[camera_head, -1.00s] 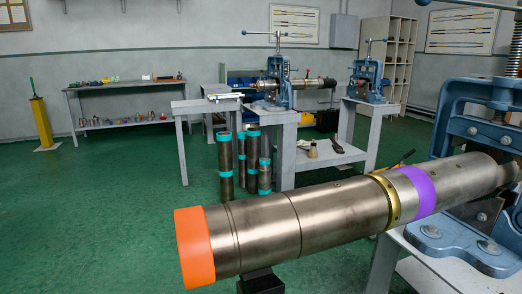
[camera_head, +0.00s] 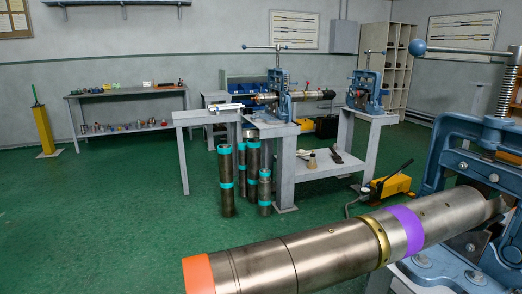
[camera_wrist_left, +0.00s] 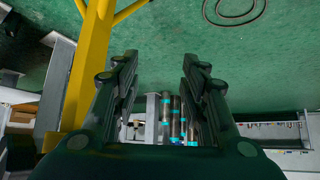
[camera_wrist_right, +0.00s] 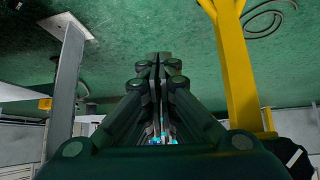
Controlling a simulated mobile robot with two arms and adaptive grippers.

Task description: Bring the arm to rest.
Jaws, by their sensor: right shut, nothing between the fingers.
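My left gripper (camera_wrist_left: 160,85) shows in the left wrist view with its two fingers wide apart and nothing between them. My right gripper (camera_wrist_right: 158,62) shows in the right wrist view with its fingers together and nothing held. Neither gripper is in the head view. Past the fingers, both wrist views show green floor and, far off, several upright pipes with teal bands (camera_wrist_left: 175,115).
A large steel pipe (camera_head: 330,250) with orange and purple bands sits in a blue vise (camera_head: 450,160) at the near right. A yellow post (camera_wrist_left: 90,65) stands close beside my left gripper; a yellow post (camera_wrist_right: 232,70) also shows beside the right one. Open floor (camera_head: 110,220) lies left.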

